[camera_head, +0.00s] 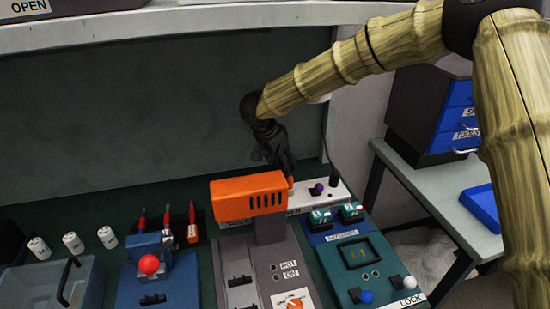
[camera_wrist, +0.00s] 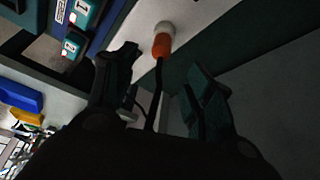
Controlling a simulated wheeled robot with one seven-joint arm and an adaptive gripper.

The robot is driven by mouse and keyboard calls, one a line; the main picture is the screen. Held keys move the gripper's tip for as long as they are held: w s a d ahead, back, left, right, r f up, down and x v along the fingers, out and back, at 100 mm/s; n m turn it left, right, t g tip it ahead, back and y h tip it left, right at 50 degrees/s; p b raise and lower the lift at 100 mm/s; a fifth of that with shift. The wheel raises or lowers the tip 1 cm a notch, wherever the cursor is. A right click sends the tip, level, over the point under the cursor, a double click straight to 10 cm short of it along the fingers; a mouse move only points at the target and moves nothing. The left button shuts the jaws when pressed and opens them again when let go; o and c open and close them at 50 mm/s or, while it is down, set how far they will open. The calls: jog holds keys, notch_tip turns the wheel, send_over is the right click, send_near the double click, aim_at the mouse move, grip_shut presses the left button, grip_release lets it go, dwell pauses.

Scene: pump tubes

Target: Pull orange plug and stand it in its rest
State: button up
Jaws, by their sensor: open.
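The orange plug (camera_wrist: 161,46) shows in the wrist view, with a pale round part at its far end and a dark cord running from its near end. In the head view only a small orange bit (camera_head: 290,182) of it shows, beside the orange machine head. My gripper (camera_head: 281,166) hangs above the back of the bench, pointing down. In the wrist view my gripper (camera_wrist: 165,66) is open and empty, one finger on each side of the cord, with the plug just beyond the fingertips. I cannot clearly make out the plug's rest.
A white strip (camera_head: 336,196) carries a purple knob-like plug (camera_head: 317,189) and a black upright piece (camera_head: 334,180). The orange machine head (camera_head: 249,196) stands close on the left. Teal switches (camera_head: 321,216) lie in front. A grey wall panel (camera_head: 130,110) rises behind.

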aim_at(289, 179)
jog(key=p+x, duration=0.1)
jog(key=x, duration=0.9)
jog(key=shift+r+p, duration=0.1)
jog(key=shift+p, duration=0.2)
grip_shut()
jog(key=shift+r+p, duration=0.7)
jog(key=shift+p, duration=0.3)
dwell(1.0)
jog(key=shift+r+p, duration=2.1)
jog(key=shift+p, duration=0.15)
